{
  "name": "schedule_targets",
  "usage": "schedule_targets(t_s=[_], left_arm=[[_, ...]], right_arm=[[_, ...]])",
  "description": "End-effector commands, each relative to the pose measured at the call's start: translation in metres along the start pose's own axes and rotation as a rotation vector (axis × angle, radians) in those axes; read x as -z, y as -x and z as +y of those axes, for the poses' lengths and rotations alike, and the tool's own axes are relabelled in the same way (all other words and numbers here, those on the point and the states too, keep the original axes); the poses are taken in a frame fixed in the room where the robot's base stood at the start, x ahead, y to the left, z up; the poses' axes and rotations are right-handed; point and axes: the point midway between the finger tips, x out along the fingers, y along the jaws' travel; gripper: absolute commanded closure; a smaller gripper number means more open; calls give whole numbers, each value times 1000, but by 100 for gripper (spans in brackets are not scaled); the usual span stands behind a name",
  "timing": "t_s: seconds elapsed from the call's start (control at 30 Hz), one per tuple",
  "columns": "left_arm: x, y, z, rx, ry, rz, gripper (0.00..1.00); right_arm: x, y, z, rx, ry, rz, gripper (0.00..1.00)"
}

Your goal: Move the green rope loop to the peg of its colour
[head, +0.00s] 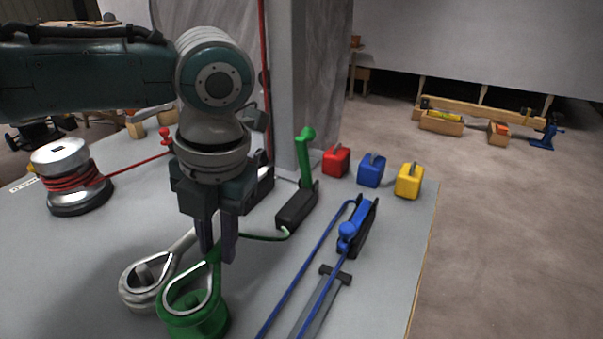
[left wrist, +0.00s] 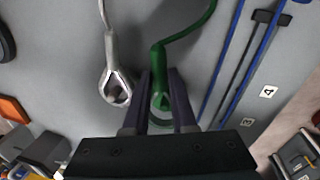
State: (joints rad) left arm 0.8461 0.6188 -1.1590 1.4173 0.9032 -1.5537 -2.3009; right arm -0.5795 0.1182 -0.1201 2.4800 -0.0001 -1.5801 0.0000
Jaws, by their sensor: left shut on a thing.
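The green rope loop (head: 168,294), a teardrop eye with a metal lining, is at the green peg (head: 203,327) near the table's front. The loop lies over the peg's top; I cannot tell whether it is fully seated around the post. My left gripper (head: 226,252) points down and is shut on the loop's narrow neck. In the left wrist view the green rope (left wrist: 158,60) runs between the fingers (left wrist: 160,88), with the peg's round top partly hidden below. A white loop (head: 178,251) lies around a grey peg (head: 135,301) just left. My right gripper is not in view.
A green-handled clutch (head: 297,207) and a blue-handled clutch (head: 362,225) with blue rope stand to the right. Red, blue and yellow blocks (head: 409,181) line the back right. A winch with red rope (head: 72,178) stands at left. A grey post (head: 294,80) rises behind.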

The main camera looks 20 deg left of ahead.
Motion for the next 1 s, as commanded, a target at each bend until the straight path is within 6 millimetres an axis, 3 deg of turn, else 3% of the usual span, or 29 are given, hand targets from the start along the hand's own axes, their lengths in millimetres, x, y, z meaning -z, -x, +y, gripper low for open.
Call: schedule_targets(t_s=[1.0], left_arm=[[0, -11, -1, 0, 0, 0, 100]], right_arm=[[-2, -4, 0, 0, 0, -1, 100]])
